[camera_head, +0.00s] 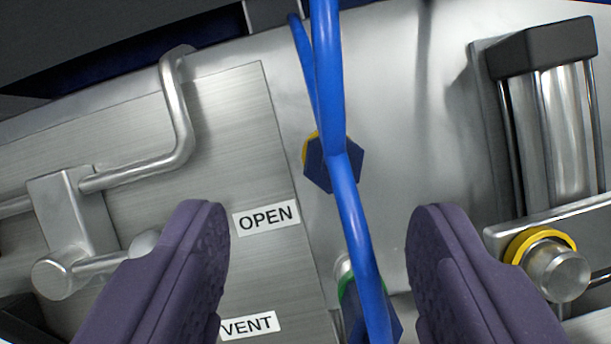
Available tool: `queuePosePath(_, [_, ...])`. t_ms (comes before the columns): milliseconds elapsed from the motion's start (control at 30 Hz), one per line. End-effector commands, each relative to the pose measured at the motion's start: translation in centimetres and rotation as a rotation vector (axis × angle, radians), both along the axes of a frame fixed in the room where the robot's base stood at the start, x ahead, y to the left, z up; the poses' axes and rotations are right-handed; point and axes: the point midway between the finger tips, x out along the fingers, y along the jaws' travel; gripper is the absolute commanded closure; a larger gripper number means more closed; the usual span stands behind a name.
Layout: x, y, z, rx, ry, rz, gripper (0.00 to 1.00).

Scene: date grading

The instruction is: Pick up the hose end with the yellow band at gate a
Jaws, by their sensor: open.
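The hose end with the yellow band (317,172) shows in the camera_head view as a dark blue hexagonal nut, with part of a yellow band at its upper left. A blue hose crosses in front and hides part of it. My gripper (318,212) has two purple ribbed fingers, spread wide at left and right with nothing held. In the picture the hose end lies just above the gap between the fingertips; whether it is nearer or farther than them I cannot tell.
A second hose end with a green band (349,292) lies lower, partly behind a blue hose (352,210). A bent metal handle (180,120) stands left by an OPEN label (266,216) and a VENT label (248,325). At right are a cylinder (553,135) and a yellow-ringed metal stub (558,272).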

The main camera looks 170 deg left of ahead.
Motion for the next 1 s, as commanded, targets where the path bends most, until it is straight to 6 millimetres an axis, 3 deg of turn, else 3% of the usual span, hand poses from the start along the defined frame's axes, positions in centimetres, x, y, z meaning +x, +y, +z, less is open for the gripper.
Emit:
queuePosePath(500, [2.4,-0.7,-7.0,-0.002,0.005,0.0,0.41])
queuePosePath(767, [2.7,-0.7,-7.5,-0.001,0.004,0.001,0.41])
queuePosePath(800, [2.7,-0.7,-7.5,-0.002,0.004,0.0,0.43])
queuePosePath(1000, [2.6,-0.7,-7.5,-0.002,0.004,0.0,0.89])
